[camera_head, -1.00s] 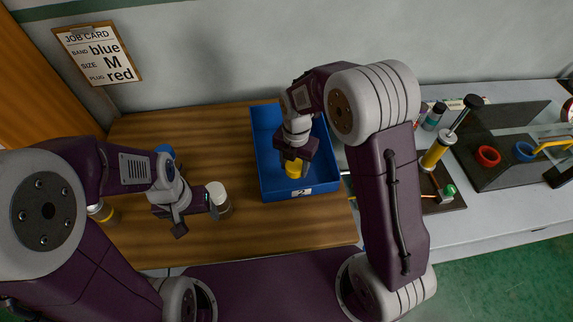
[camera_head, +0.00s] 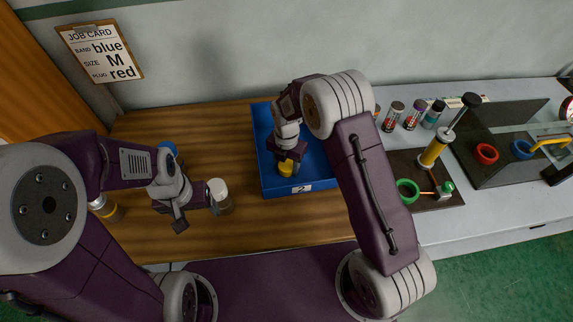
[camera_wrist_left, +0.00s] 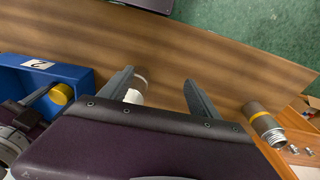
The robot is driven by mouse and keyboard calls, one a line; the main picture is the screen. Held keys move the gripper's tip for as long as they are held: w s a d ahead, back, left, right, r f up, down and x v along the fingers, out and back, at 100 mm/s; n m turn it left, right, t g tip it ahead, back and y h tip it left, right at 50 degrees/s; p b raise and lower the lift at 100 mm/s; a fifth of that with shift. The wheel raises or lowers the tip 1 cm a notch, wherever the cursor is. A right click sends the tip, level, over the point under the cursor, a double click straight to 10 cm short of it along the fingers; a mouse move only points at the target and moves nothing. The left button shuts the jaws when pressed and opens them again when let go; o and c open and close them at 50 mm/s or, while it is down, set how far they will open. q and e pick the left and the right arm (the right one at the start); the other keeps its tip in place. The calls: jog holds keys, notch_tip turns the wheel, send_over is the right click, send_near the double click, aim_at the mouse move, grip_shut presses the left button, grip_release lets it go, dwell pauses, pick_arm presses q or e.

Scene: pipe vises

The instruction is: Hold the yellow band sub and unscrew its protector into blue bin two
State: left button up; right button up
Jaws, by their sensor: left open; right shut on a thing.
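The yellow-band sub (camera_head: 105,208) is at the left of the wooden table, partly hidden by my left arm. The left wrist view shows its grey body, yellow band and bare silver thread (camera_wrist_left: 262,122). My right gripper (camera_head: 287,160) is shut on a yellow protector (camera_head: 286,170), inside blue bin two (camera_head: 313,188) near its front wall. The protector also shows in the left wrist view (camera_wrist_left: 62,94). Whether it touches the bin floor I cannot tell. My left gripper (camera_head: 197,212) is open, close to a white-capped grey cylinder (camera_head: 218,188), with nothing clamped.
A blue-topped piece (camera_head: 167,149) is partly hidden behind my left arm. A job card (camera_head: 100,50) hangs on the wall. On the right are several jars (camera_head: 413,114), a green ring (camera_head: 407,191), a yellow pump-like tool (camera_head: 432,153) and a dark stand with a red ring (camera_head: 486,153).

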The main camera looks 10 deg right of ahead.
aim_at(287, 166)
jog(key=o, duration=1.5)
jog(key=shift+f, duration=0.15)
jog(key=shift+o, duration=0.2)
notch_tip(287, 166, up, 12)
jog(key=shift+r, duration=0.2)
jog(key=s+d+m, duration=0.3)
jog(key=s+m, duration=0.2)
jog(key=m, duration=0.5)
jog(key=s+d+f+m, duration=0.1)
jog(key=s+d+m, duration=0.3)
jog(key=m, duration=0.5)
jog(key=s+d+f+m+t, duration=0.1)
jog(key=s+d+m, duration=0.2)
jog(key=s+m, duration=0.5)
jog(key=m, duration=0.2)
jog(key=shift+d+f+m, duration=0.25)
jog(key=shift+d+m, duration=0.05)
jog(key=shift+d, duration=0.1)
jog(key=shift+s, duration=0.1)
